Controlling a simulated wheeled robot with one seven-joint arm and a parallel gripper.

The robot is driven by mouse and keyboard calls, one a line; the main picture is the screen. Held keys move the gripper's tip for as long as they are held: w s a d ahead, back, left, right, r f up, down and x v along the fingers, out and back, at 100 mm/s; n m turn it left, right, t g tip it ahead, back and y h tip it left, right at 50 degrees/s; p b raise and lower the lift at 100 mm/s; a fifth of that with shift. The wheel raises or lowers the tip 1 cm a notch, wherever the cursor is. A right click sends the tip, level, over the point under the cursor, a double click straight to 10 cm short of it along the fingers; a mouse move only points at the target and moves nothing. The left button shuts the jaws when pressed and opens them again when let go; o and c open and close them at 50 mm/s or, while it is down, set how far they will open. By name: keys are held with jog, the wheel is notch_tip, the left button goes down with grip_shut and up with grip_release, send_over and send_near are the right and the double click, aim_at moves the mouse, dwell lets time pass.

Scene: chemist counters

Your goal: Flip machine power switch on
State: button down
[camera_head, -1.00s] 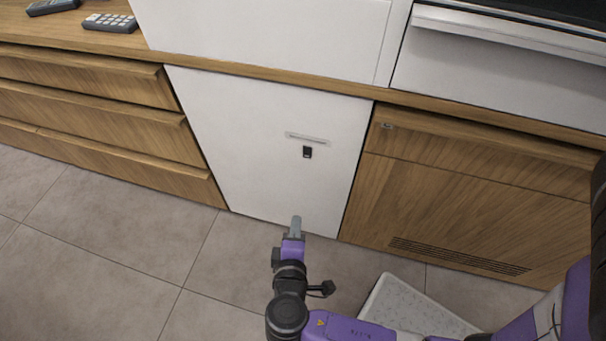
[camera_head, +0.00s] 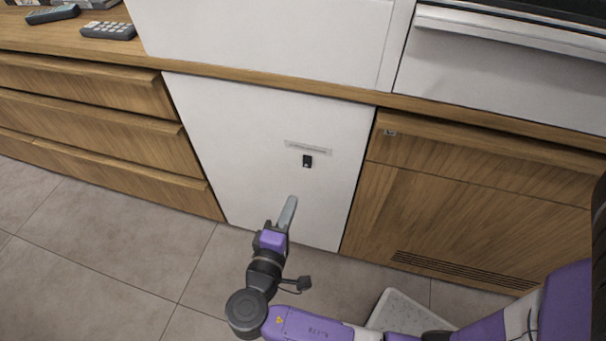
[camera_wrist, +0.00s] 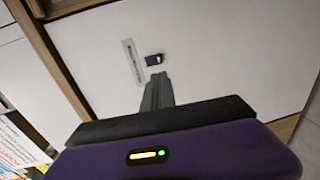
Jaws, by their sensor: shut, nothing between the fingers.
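The power switch (camera_head: 307,161) is a small black rocker on a white panel (camera_head: 250,130) under the counter, just below a grey label strip (camera_head: 307,148). My gripper (camera_head: 291,200) is shut and empty, its fingers pointing up toward the panel, below and slightly left of the switch in the head view. In the wrist view the switch (camera_wrist: 154,60) shows just beyond the closed fingertips (camera_wrist: 158,76), with the label (camera_wrist: 133,62) to its left. A gap seems to remain between fingertips and switch; its depth is hard to tell.
Wooden drawers (camera_head: 90,130) stand left of the panel, and a wooden cabinet (camera_head: 460,200) with a vent stands right. The wooden counter edge (camera_head: 270,80) runs above. Dark handheld devices (camera_head: 108,30) lie on the counter at upper left. The tiled floor (camera_head: 90,250) at left is clear.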

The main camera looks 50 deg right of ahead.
aim_at(306, 167)
jog(key=b+x, duration=0.1)
jog(key=x, duration=1)
jog(key=shift+w+d, duration=0.1)
jog(key=shift+d, duration=0.15)
jog(key=shift+a+f, duration=0.1)
jog(key=shift+a, duration=0.05)
